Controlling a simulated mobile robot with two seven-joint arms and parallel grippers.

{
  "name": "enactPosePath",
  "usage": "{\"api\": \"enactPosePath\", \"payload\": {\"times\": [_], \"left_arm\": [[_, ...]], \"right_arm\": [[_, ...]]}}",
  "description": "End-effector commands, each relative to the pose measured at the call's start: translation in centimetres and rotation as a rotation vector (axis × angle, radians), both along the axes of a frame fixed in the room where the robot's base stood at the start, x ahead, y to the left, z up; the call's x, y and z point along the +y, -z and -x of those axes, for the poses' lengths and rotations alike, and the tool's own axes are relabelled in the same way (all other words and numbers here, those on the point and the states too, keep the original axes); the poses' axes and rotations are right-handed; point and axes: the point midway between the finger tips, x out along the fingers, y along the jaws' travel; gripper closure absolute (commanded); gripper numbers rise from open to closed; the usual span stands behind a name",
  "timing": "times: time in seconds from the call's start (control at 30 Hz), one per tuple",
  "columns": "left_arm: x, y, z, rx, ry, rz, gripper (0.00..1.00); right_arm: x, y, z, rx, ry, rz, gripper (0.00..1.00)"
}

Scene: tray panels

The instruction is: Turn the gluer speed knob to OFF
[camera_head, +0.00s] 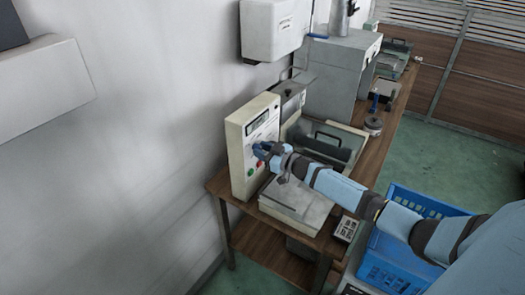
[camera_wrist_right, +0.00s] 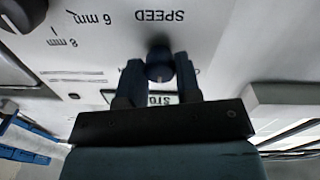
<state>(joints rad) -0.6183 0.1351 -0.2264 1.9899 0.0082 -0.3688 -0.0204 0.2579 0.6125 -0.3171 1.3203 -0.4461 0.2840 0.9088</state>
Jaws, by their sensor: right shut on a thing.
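The gluer's cream control panel (camera_head: 236,150) stands upright at the back of the wooden table, against the wall. My right gripper (camera_head: 262,150) reaches its front face and hides the knob there. In the right wrist view, the dark round speed knob (camera_wrist_right: 159,63) sits under an upside-down SPEED label. The two fingers of my right gripper (camera_wrist_right: 160,72) are on either side of the knob, shut on it. The marks around the knob are mostly hidden by the fingers, so its setting cannot be read. My left gripper is out of view.
Another dark knob (camera_wrist_right: 22,14) with mm marks is on the same panel. A red button (camera_head: 257,164) and a green button (camera_head: 250,172) are just below my gripper. A grey tray machine (camera_head: 300,205) lies under my forearm. A blue crate (camera_head: 385,270) stands at the front right.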

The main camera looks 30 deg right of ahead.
Motion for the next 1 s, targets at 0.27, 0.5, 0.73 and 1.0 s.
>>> {"api": "enactPosePath", "payload": {"times": [0.27, 0.5, 0.73, 1.0], "left_arm": [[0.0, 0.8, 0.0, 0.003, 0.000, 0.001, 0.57], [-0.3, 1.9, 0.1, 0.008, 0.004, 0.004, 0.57], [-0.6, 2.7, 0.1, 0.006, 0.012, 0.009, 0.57], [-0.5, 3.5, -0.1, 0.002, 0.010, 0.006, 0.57]], "right_arm": [[0.0, 0.2, 0.0, -0.054, 0.000, 0.130, 0.92], [-0.1, 0.3, 0.0, -0.135, 0.000, 0.324, 0.92], [0.0, 0.3, 0.0, -0.213, 0.000, 0.513, 0.92], [0.0, 0.3, 0.0, -0.283, 0.000, 0.685, 0.92]]}}
